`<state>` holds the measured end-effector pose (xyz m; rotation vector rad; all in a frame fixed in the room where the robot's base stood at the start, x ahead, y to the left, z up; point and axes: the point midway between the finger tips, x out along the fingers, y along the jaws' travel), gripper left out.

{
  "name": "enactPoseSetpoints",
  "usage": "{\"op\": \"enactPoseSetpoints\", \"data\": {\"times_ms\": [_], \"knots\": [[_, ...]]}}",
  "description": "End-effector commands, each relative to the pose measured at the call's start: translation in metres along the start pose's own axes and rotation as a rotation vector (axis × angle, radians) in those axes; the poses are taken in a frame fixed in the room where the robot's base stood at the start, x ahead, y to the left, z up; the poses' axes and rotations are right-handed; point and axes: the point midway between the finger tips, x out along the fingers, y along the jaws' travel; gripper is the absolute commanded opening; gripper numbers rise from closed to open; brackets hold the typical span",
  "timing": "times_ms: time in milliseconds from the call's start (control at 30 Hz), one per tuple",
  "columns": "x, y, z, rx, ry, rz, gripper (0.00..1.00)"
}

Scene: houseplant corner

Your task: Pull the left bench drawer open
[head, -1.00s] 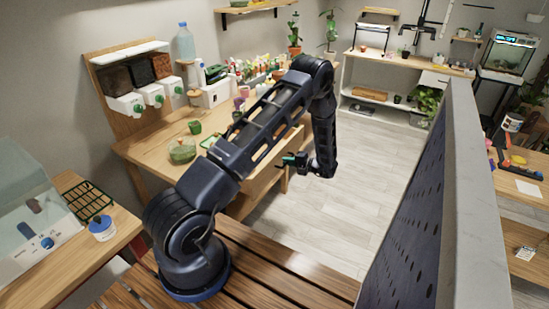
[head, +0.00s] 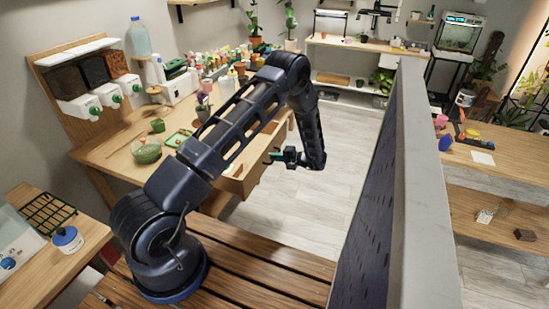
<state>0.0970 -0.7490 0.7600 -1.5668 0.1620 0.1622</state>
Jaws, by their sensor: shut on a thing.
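The wooden potting bench (head: 105,150) stands along the wall at left. Its left drawer (head: 236,186) sticks out from the bench front, partly open, with some of its inside showing behind my arm. My gripper (head: 271,157) is at the drawer's front, its green-tipped fingers pointing left towards it. The fingers are shut on the drawer handle, which is small and mostly hidden by them. My arm crosses in front of the bench and hides part of the drawer and the bench top.
A green bowl (head: 146,151), a green tray (head: 178,138) and many small bottles stand on the bench top. A grey partition (head: 405,190) rises to the right of my arm. Pale floor (head: 340,150) between bench and partition is clear.

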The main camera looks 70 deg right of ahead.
Motion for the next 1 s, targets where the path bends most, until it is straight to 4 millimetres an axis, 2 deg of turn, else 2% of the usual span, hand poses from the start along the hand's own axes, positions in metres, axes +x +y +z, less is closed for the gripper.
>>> {"op": "enactPoseSetpoints", "data": {"times_ms": [33,67,100,467,567,1000], "knots": [[0.000,0.001,0.001,0.002,0.000,0.001,0.00],[0.000,0.001,0.001,0.002,0.000,0.001,0.13],[0.000,0.001,0.001,0.002,0.000,0.001,0.16],[-0.005,0.001,0.000,0.000,0.001,0.001,0.16],[-0.017,0.001,0.000,0.001,0.002,0.001,0.16],[-0.091,0.001,0.000,0.001,0.001,0.001,0.16]]}}
